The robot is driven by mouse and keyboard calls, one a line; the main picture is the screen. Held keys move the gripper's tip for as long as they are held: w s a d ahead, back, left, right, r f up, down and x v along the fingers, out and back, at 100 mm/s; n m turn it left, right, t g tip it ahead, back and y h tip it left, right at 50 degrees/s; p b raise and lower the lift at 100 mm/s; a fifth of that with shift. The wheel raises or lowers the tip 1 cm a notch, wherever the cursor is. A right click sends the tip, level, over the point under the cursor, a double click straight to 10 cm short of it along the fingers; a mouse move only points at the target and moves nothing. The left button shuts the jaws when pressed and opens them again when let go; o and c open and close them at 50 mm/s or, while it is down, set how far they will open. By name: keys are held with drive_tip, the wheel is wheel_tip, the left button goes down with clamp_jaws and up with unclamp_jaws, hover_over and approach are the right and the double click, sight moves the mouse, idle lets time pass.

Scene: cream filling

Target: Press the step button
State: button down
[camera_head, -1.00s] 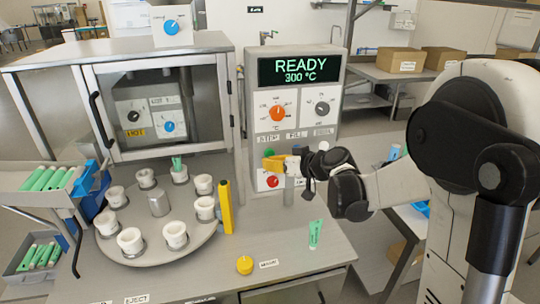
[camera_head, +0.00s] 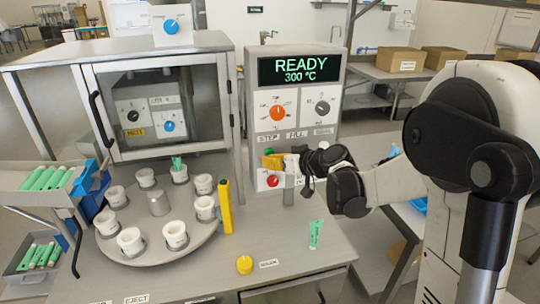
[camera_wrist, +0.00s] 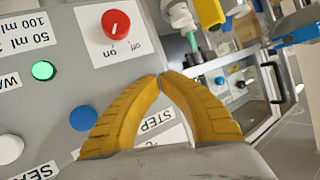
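My gripper (camera_head: 272,161) is at the front of the grey control panel, under the STEP label (camera_head: 268,138). Its yellow fingers are shut and empty; in the wrist view their tips (camera_wrist: 161,76) meet. A green button (camera_head: 269,151) shows partly just above the fingers in the head view, below the STEP label. In the wrist view the fingertips hide the spot beside the STEP label (camera_wrist: 156,120), so I cannot tell whether they touch the button. A blue button (camera_wrist: 83,118) is left of the fingers. The display (camera_head: 300,69) reads READY, 300 °C.
A red knob (camera_wrist: 116,24) and a lit green lamp (camera_wrist: 43,70) are near the fingers. A round turntable (camera_head: 190,250) carries several white cups. A yellow post (camera_head: 226,207) stands at its right edge. A green tube (camera_head: 315,234) stands on the table.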

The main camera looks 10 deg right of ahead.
drive_tip(key=shift+w, duration=0.55)
idle(0.8)
drive_tip(key=shift+s, duration=0.95)
drive_tip(key=s, duration=0.5)
idle(0.4)
idle(0.3)
